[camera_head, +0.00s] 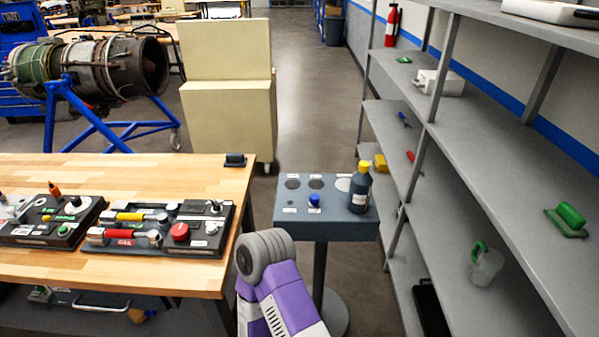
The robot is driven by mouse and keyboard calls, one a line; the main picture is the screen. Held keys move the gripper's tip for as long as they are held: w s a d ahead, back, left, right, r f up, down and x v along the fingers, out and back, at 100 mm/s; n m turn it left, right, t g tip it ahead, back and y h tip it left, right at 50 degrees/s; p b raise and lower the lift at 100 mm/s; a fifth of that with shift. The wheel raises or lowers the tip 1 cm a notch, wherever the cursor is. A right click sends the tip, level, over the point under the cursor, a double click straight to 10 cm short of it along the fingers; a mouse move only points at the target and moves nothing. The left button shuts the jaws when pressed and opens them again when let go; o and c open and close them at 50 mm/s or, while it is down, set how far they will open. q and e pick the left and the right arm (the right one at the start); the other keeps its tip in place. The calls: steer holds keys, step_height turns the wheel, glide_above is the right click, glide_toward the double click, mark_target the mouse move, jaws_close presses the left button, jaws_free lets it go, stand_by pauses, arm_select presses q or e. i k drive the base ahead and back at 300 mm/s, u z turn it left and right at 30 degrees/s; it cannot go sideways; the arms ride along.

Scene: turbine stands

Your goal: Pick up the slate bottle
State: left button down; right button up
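The slate bottle (359,188) is dark blue-grey with a yellow cap and a pale label. It stands upright at the right end of a small grey pedestal stand (330,231). A purple and grey arm link of mine comes up from the bottom edge, in front of the stand and left of the bottle. It appears apart from the bottle. No gripper fingers of either arm are visible in this view.
A small blue item (314,200) sits on the stand's top among dark and white round spots. A wooden workbench (150,172) with tool trays is at left. Grey shelving (480,180) rises close on the right. Clear floor (310,100) lies behind the stand.

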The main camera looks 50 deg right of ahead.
mark_target(361, 185)
steer(key=z, duration=1.65)
steer(key=k, duration=1.2)
steer(key=z, duration=0.05)
steer(key=i, duration=0.45)
steer(key=z, duration=0.6)
steer(key=i, duration=1.05)
steer(key=u, duration=0.4)
